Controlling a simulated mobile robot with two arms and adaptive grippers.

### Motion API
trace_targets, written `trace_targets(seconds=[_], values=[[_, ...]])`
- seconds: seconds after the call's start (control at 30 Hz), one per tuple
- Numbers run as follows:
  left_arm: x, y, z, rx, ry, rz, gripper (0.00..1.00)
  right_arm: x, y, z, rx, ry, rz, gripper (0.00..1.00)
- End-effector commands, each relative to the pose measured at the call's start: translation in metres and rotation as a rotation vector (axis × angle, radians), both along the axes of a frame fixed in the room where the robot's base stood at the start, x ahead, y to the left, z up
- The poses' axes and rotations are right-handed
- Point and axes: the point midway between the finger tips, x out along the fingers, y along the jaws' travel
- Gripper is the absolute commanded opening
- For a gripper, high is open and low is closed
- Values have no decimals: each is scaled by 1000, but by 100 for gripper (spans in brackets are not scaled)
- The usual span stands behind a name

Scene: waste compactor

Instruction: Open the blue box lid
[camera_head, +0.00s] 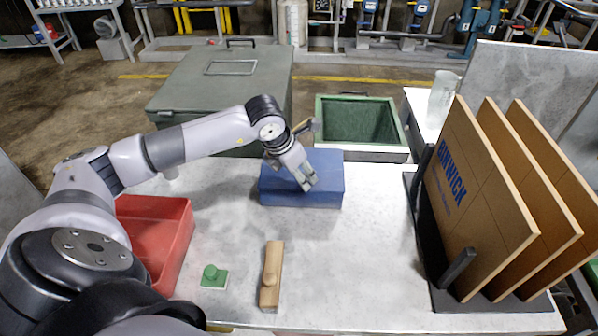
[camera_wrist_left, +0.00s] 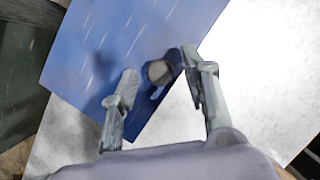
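The blue box (camera_head: 328,182) stands on the grey metal table, toward its back edge, with its lid down. My left gripper (camera_head: 308,186) is over the front part of the box. In the left wrist view the blue lid (camera_wrist_left: 110,45) fills the upper left, with a round grey knob-like part (camera_wrist_left: 158,71) on a dark blue piece near its edge. The left gripper's fingers (camera_wrist_left: 160,90) are apart on either side of that part. Whether they touch the lid I cannot tell. My right gripper does not show in either view.
A red bin (camera_head: 152,240) is at the left of the table. A rack with brown panels (camera_head: 480,190) stands at the right. A green open bin (camera_head: 362,125) is behind the table.

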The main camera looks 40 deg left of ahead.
Motion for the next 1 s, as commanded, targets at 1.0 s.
trace_targets(seconds=[1.0], values=[[0, 0, 1, 0, 0, 0, 0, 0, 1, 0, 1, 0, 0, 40]])
